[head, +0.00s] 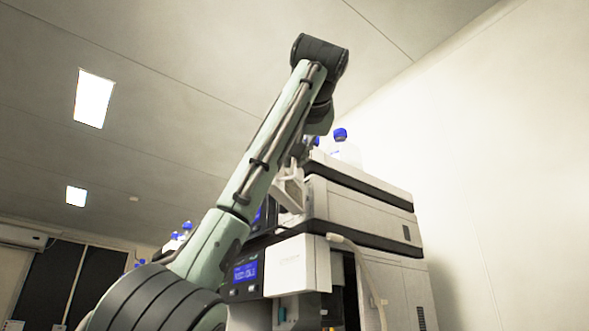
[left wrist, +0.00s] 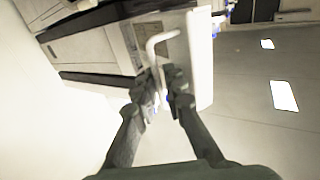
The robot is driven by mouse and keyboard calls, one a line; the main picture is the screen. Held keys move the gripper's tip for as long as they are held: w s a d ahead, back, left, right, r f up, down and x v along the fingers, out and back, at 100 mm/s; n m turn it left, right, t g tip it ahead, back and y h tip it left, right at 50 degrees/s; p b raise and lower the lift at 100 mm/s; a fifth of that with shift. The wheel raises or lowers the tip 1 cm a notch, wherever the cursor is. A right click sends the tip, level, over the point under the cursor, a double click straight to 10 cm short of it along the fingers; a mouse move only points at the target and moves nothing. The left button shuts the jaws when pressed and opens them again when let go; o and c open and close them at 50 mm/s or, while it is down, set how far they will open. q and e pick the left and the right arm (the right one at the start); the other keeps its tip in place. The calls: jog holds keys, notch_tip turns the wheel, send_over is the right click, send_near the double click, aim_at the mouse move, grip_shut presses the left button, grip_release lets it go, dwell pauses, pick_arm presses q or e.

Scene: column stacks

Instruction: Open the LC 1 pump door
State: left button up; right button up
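The pump door is a white panel (left wrist: 201,62) with a bent white handle (left wrist: 152,48) in the left wrist view. The panel stands out at an angle from the instrument stack. In the head view, a white angled door piece (head: 290,190) shows at the stack's front, partly behind my arm. My left gripper (left wrist: 164,90) has its fingertips close together, one on each side of the handle's free length, and looks shut on it. In the head view, my left gripper (head: 300,152) is mostly hidden behind my arm. My right gripper is in neither view.
The stack of white modules (head: 355,205) stands beside the wall. Blue-capped bottles (head: 342,148) are on top. A lower module with a lit blue display (head: 246,272) and a white box (head: 298,266) sits below the door. A pale hose (head: 362,262) hangs in front.

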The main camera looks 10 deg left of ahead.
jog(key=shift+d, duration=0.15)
pick_arm(q)
jog(key=v, duration=1.2)
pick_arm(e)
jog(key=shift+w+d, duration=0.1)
pick_arm(q)
jog(key=shift+f, duration=0.1)
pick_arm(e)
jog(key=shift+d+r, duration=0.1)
